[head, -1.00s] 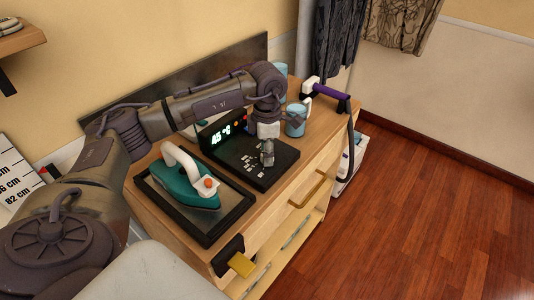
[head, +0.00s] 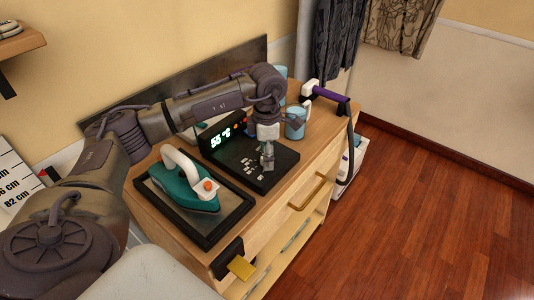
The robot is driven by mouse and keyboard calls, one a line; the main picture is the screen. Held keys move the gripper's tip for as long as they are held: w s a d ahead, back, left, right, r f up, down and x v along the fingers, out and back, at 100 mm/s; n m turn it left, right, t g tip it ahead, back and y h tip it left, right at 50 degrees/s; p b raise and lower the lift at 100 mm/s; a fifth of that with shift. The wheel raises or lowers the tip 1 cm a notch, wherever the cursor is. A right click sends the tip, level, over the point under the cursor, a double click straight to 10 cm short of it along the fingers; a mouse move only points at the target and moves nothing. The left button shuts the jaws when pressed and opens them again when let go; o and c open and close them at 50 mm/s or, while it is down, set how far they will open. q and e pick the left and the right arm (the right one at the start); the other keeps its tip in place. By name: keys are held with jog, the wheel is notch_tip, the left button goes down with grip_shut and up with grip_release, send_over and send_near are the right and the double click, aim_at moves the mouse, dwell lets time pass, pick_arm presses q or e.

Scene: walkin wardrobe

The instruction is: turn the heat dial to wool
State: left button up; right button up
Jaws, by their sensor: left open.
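A black control panel (head: 277,174) with small pale markings lies on the wooden cabinet. Its raised display (head: 220,139) shows a glowing green temperature that looks like 55 °C. My left arm reaches in from the left, and my left gripper (head: 267,163) points down at the middle of the panel. The gripper is open, with its fingertips at or just above the panel. The heat dial cannot be made out; the gripper appears to cover that spot. The pale markings are too small to read. My right gripper is out of view.
A teal iron (head: 183,186) rests on a black-framed tray (head: 237,211) left of the panel. A blue mug (head: 295,124) and a purple-handled item (head: 331,95) stand beyond the panel. The wooden cabinet (head: 315,160) has handled drawers. The floor (head: 430,210) at right is clear.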

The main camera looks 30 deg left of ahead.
pick_arm(q)
notch_tip(320, 180, up, 12)
dwell(0.4)
dwell(0.4)
